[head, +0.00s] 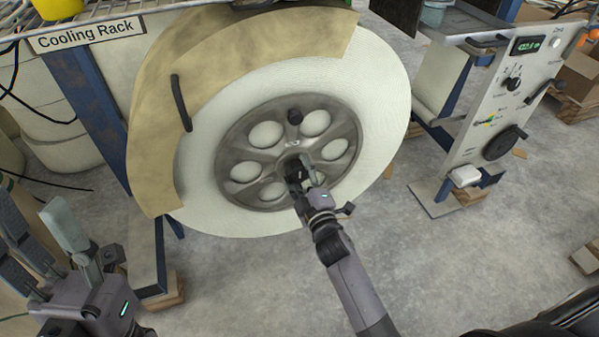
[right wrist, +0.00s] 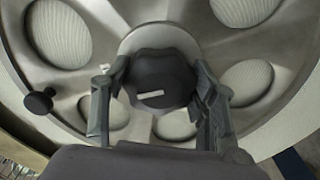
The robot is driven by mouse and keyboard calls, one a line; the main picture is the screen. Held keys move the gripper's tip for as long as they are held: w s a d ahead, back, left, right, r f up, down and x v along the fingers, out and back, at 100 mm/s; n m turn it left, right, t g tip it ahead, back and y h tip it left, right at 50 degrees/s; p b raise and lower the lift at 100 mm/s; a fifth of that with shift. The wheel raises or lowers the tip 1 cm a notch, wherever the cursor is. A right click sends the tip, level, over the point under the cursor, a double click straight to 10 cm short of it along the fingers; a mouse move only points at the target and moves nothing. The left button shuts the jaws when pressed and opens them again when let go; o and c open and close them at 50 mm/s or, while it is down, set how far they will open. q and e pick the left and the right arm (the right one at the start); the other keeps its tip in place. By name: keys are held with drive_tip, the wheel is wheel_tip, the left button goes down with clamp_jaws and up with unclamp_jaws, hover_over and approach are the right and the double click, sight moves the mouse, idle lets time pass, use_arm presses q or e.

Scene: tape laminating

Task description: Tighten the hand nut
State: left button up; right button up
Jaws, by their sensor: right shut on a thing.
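The hand nut (head: 292,167) is a dark, lobed knob at the centre of the grey metal wheel hub (head: 243,139). In the right wrist view the hand nut (right wrist: 160,78) faces me, with a short white mark on its front. My right gripper (head: 299,180) is at the hub, shut on the hand nut. In the right wrist view its fingers (right wrist: 161,88) press the nut from the left and right sides. My left gripper (head: 35,222) is open and empty at the lower left, well away from the wheel.
A large white tape roll (head: 385,110) surrounds the hub, with a tan curved guard (head: 150,140) over its upper left. A black knob (head: 295,116) sticks out from the hub. A control panel (head: 505,100) stands to the right. The concrete floor in front is clear.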

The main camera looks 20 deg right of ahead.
idle(0.3)
drive_tip(key=o, duration=1.2)
drive_tip(key=shift+c, duration=0.2)
drive_tip(key=s, duration=1.2)
drive_tip(key=shift+d, duration=0.2)
